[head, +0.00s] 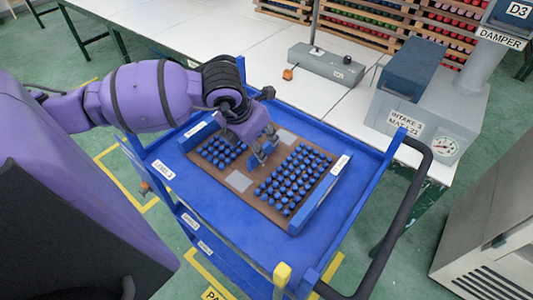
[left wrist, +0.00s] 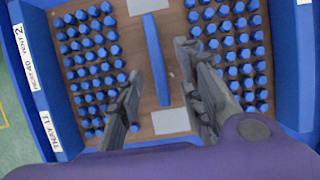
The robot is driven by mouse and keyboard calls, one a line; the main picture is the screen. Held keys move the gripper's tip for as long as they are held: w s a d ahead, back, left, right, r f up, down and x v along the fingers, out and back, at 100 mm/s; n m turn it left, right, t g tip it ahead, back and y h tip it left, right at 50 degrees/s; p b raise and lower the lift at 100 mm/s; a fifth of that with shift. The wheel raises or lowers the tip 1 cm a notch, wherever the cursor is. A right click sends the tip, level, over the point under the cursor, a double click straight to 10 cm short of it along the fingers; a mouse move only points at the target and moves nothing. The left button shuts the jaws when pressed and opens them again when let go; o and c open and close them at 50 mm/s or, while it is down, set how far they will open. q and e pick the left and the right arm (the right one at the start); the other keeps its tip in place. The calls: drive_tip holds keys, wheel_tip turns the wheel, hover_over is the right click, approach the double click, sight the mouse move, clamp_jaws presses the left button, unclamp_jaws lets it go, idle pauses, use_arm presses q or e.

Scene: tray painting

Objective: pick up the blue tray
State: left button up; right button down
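The blue tray (head: 322,196) lies on the top shelf of a blue cart. It has a brown floor, blue side walls and a raised blue bar across its middle. Several blue pegs stand in two blocks, one each side of the bar. My left gripper (head: 264,150) is over the middle of the tray, pointing down. In the left wrist view the gripper (left wrist: 160,60) is open, with one finger each side of the blue bar (left wrist: 156,62). I cannot tell whether the fingers touch it. My right gripper is not in view.
The cart top (head: 180,185) has a raised rim and a black push handle (head: 403,215) on the right. A grey intake machine (head: 425,120) stands on the white table behind, near the cart's rim. A grey cabinet (head: 490,225) is at the right.

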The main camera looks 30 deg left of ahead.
sight(264, 147)
use_arm(q)
drive_tip(key=x, duration=0.5)
drive_tip(key=shift+w+a+f, duration=0.1)
drive_tip(key=shift+w+a, duration=0.1)
drive_tip(key=shift+w, duration=0.1)
drive_tip(key=shift+c, duration=0.2)
clamp_jaws()
